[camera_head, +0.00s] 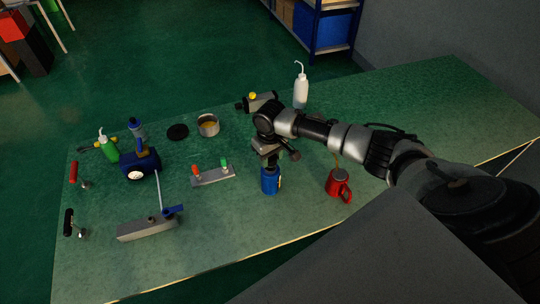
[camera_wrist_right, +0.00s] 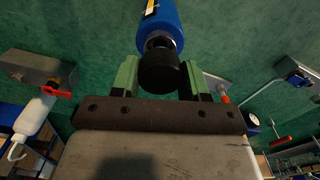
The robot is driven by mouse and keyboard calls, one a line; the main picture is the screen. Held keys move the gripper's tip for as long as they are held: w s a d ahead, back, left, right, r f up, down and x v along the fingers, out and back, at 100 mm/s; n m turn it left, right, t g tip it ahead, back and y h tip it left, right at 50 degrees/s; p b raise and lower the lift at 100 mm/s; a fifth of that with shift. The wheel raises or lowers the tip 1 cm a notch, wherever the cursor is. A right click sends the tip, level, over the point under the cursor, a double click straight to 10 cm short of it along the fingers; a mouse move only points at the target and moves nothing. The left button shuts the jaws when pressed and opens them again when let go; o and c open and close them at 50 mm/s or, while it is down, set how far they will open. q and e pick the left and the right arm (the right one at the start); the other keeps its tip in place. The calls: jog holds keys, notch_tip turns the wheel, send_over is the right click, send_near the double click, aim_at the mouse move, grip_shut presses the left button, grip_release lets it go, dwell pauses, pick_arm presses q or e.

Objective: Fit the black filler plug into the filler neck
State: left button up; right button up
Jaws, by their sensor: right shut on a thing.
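My right gripper (camera_head: 266,152) points down over a blue can (camera_head: 270,180) that stands on the bench. In the wrist view the green fingers (camera_wrist_right: 160,80) are on either side of the black filler plug (camera_wrist_right: 161,74), and the gripper is shut on it. Just beyond the plug is the blue can (camera_wrist_right: 162,20), with a shiny metal neck (camera_wrist_right: 158,42) partly hidden by the plug. The plug is in line with this neck or very near it. I cannot tell whether it touches or sits in it. My left gripper is not in view.
A red mug (camera_head: 338,184) stands right of the can. A plate with red and green knobs (camera_head: 214,177) lies left of it. A grey lever block (camera_head: 147,228), blue gauge unit (camera_head: 140,165), metal pot (camera_head: 208,126) and white bottle (camera_head: 301,92) stand around. The bench's right end is clear.

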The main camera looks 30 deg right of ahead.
jog(key=shift+p, duration=0.4)
jog(key=shift+f+b, duration=0.7)
jog(key=shift+f, duration=0.5)
jog(key=o, duration=1)
jog(key=shift+r, duration=0.1)
notch_tip(320, 180, up, 11)
jog(key=shift+f+b, duration=0.2)
jog(key=shift+b, duration=0.6)
